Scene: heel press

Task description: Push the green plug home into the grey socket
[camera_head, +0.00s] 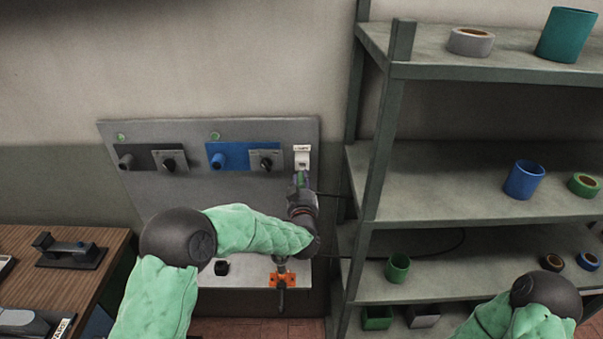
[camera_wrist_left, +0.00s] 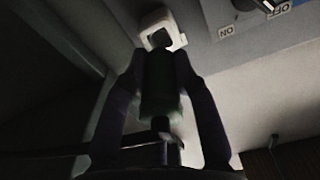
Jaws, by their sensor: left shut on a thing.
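The green plug (camera_wrist_left: 160,85) is between the two fingers of my left gripper (camera_wrist_left: 160,82), which is shut on it. In the head view only a small green part of the plug (camera_head: 300,179) shows at the tip of my left gripper (camera_head: 301,182). The pale grey socket (camera_head: 302,158) sits on the right side of the grey wall panel, just above the plug. In the left wrist view the socket (camera_wrist_left: 160,30) shows a dark opening beyond the plug's end. I cannot tell whether the plug touches it. My right gripper is out of view.
The grey panel (camera_head: 240,190) also carries a blue plate (camera_head: 238,155) with knobs. An orange clamp (camera_head: 283,280) is on the ledge below. A shelf unit (camera_head: 470,205) stands close on the right, holding cups and tape rolls. A dark cable (camera_head: 400,255) runs toward the shelves.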

